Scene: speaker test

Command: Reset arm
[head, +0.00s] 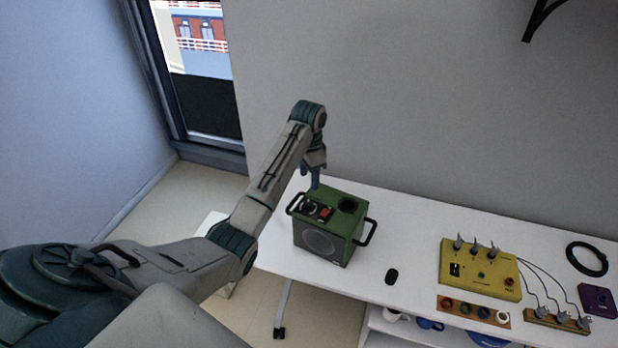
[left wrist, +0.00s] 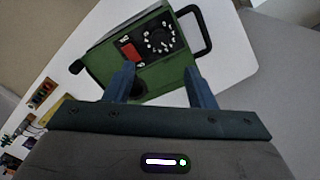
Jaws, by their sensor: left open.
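My left gripper (head: 313,180) is above the back left part of a green speaker box (head: 338,204) with two black side handles. The box stands upright at the left end of the white table. Its top carries a red switch, a dial and a dark round hole, and its front has a round grille. In the left wrist view the gripper's two blue fingers (left wrist: 160,85) are apart with nothing between them, and the green box (left wrist: 163,75) shows beyond them. I cannot tell whether a finger touches the box. My right gripper is in neither view.
On the white table (head: 360,295) lie a small black object (head: 391,276), a yellow panel with plugs (head: 481,280), a strip of coloured rings (head: 473,311), a plug block (head: 556,321), a black cable coil (head: 586,259) and a purple box (head: 598,300). A wall stands close behind.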

